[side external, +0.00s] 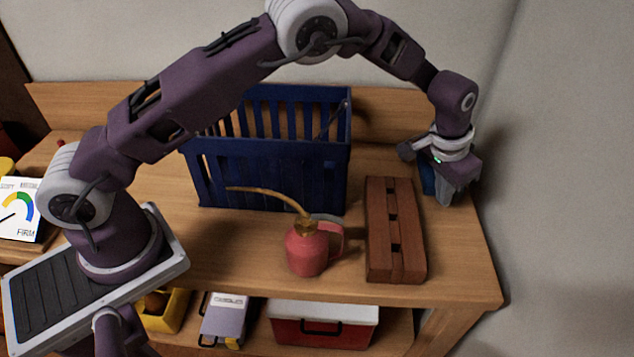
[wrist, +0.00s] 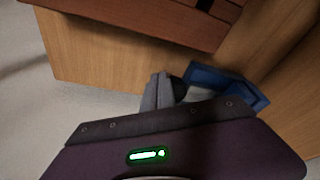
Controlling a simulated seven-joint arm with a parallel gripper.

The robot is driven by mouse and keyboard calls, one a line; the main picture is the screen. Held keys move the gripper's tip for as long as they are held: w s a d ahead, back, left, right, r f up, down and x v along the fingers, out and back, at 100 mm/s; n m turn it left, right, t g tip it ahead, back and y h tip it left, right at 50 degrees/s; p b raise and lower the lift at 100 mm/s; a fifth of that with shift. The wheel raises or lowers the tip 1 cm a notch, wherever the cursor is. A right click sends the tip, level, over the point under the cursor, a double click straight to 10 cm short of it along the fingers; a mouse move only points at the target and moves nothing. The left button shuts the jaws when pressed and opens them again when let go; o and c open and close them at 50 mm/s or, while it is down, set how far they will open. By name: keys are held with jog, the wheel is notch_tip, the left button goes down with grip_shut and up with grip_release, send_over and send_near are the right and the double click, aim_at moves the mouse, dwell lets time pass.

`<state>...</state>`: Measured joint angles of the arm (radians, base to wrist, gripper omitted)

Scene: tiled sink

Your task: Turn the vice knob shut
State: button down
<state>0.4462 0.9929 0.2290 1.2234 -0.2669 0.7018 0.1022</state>
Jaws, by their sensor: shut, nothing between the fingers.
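A blue object (side external: 428,179), which looks like the vice, stands at the right end of the wooden bench, mostly hidden behind my gripper. In the wrist view its blue body (wrist: 222,80) shows just right of my fingers, with a grey part beside it partly covered by my gripper housing. I cannot make out the knob clearly. My gripper (side external: 447,197) points down at the vice, near the bench's right edge. Its grey fingers (wrist: 157,92) are shut with nothing between them. I cannot tell whether they touch the vice.
A slotted brown wooden block (side external: 378,235) lies left of the vice. A red oil can (side external: 307,252) with a long spout and a blue crate (side external: 270,177) stand further left. A wall rises close on the right. A red and white box (side external: 323,327) sits on the lower shelf.

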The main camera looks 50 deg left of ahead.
jog(key=shift+w+a, duration=0.1)
jog(key=shift+a, duration=0.85)
jog(key=shift+w+a, duration=0.1)
jog(key=shift+w+a, duration=0.2)
jog(key=shift+a, duration=0.25)
dwell(0.3)
